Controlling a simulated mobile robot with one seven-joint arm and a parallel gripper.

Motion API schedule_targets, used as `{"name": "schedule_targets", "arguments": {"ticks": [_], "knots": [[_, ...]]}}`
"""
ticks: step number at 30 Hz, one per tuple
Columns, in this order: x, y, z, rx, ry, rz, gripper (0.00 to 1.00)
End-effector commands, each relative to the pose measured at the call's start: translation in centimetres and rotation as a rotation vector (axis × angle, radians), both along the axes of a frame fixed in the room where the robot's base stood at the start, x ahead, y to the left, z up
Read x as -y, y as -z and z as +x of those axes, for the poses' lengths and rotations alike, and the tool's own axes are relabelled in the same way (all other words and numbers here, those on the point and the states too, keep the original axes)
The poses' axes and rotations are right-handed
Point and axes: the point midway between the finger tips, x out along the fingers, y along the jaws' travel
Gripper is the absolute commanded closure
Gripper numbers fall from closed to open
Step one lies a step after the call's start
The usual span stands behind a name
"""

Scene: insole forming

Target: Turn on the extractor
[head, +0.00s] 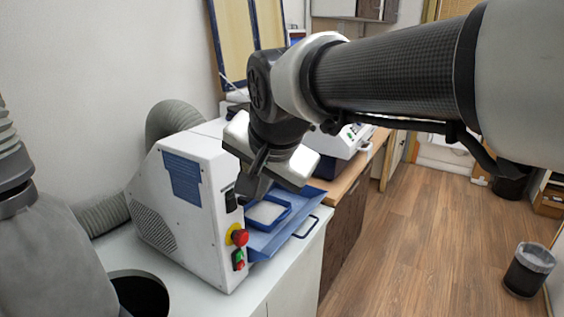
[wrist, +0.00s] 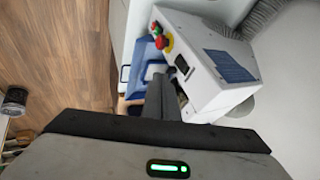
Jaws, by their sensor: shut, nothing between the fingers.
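The extractor (head: 185,210) is a white box with a blue panel and a side vent, standing on the white counter at centre left. Its front face carries a red mushroom knob on yellow (head: 239,237), a green and red switch (head: 238,259) below, and a black switch (head: 231,200) above. In the wrist view, the extractor (wrist: 215,65) shows the red knob (wrist: 157,28) and the black switch (wrist: 182,65). My gripper (head: 246,190) is shut and empty, at the front face near the black switch. It also shows in the wrist view (wrist: 160,82). Whether it touches is unclear.
A blue tray (head: 290,232) sits at the extractor's front. A grey hose (head: 172,118) runs behind it. Another machine (head: 345,145) stands farther back on the wooden counter. A dark bin (head: 528,270) stands on the open wooden floor at right.

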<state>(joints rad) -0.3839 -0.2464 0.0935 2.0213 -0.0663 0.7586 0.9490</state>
Motion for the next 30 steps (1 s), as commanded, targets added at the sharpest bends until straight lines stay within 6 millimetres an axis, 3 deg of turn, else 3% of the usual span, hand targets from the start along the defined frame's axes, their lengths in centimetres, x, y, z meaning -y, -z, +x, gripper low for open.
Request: {"name": "schedule_targets", "arguments": {"ticks": [8, 21, 30], "knots": [[-0.2, 1.4, 0.7, -0.004, 0.000, -0.003, 1.00], [-2.0, 8.8, 5.5, -0.004, -0.002, -0.004, 1.00], [-5.1, 8.7, 7.2, -0.001, -0.001, -0.002, 1.00]]}}
